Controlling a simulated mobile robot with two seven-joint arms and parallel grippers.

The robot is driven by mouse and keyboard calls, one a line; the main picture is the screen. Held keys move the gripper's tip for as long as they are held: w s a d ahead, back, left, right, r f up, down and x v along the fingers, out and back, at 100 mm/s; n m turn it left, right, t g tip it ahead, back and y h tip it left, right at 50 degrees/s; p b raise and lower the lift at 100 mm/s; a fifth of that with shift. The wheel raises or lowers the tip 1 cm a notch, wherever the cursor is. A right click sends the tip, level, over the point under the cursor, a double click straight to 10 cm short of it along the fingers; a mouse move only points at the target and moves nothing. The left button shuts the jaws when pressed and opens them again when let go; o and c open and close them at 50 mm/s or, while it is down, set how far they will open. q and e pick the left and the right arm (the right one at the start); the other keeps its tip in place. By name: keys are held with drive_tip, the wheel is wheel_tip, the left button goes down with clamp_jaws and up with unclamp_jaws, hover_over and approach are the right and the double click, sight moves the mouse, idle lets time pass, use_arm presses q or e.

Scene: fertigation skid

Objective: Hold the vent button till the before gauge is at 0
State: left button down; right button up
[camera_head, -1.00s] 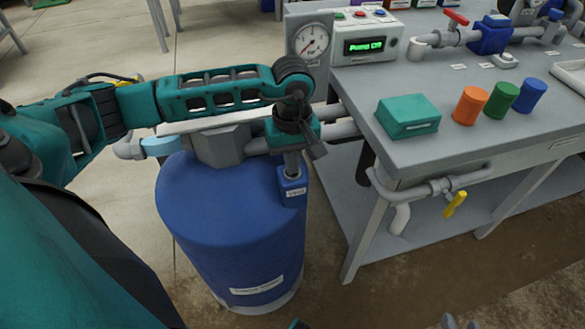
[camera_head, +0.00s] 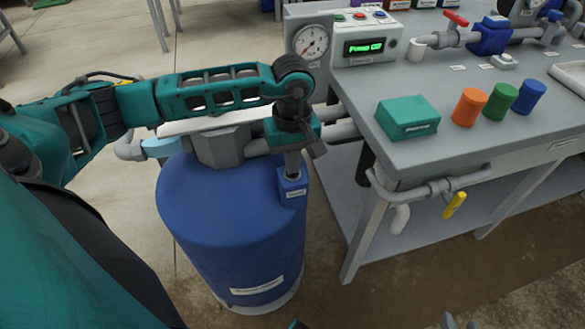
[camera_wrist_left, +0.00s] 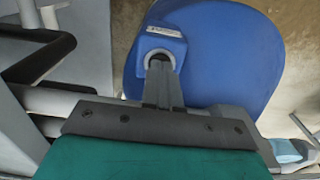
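The blue filter vessel (camera_head: 232,225) stands on the floor left of the bench. A small blue vent block (camera_head: 293,189) with a white label sits on its right upper side; the vent opening (camera_wrist_left: 160,52) shows as a pale ring in the left wrist view. My left gripper (camera_head: 292,168) points down at it from above, fingers together, tips at or in the ring. The tips hide the button, so I cannot tell how far it is pressed. A round gauge (camera_head: 311,41) with a red needle stands at the bench's back left; its reading is too small to tell. My right gripper (camera_head: 460,322) barely shows, its tips apart.
A control box (camera_head: 366,45) with a green-lit display stands beside the gauge. The bench (camera_head: 465,150) holds a teal box (camera_head: 408,118), orange, green and blue cylinders, and pipework with a red-handled valve (camera_head: 457,19). A yellow-handled valve (camera_head: 455,204) hangs below its edge.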

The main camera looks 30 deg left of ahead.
use_arm(q)
drive_tip(key=shift+r+p, duration=1.8)
drive_tip(key=shift+r, duration=1.4)
